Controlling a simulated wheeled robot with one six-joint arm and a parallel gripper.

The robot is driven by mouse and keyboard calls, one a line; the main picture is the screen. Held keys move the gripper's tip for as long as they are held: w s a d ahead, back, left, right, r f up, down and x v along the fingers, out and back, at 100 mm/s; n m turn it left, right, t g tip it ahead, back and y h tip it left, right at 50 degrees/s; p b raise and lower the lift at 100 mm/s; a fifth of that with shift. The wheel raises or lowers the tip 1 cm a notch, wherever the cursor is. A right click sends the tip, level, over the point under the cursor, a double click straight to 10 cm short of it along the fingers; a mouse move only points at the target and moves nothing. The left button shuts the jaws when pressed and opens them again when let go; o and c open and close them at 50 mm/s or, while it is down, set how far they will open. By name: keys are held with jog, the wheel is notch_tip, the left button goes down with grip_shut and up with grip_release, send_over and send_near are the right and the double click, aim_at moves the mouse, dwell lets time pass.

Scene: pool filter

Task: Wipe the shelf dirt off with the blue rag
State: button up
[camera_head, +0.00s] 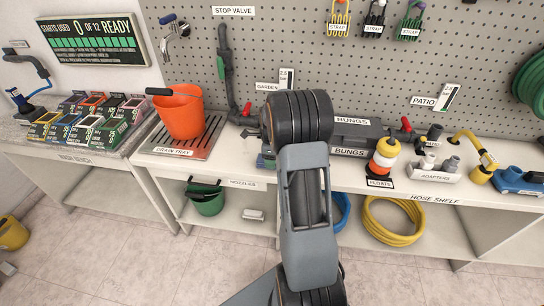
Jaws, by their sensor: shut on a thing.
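I see no clear rag elsewhere. I cannot make out any dirt on the bare shelf top, and my arm hides the shelf's middle.
An orange bucket (180,111) stands on the drain tray (206,136) to the left. Black bungs boxes (350,138), a float stack (383,157) and adapters (437,168) stand to the right. A pegboard rises behind. A yellow hose (392,220) lies on the lower shelf.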

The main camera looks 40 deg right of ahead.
jog(key=shift+w+d+f+p, duration=0.1)
jog(key=shift+w+d+p, duration=0.25)
jog(key=shift+w+d, duration=0.35)
jog(key=shift+s+a, duration=0.75)
jog(key=shift+w+d, duration=0.85)
jog(key=shift+r+p, duration=0.8)
jog(key=shift+r, duration=0.15)
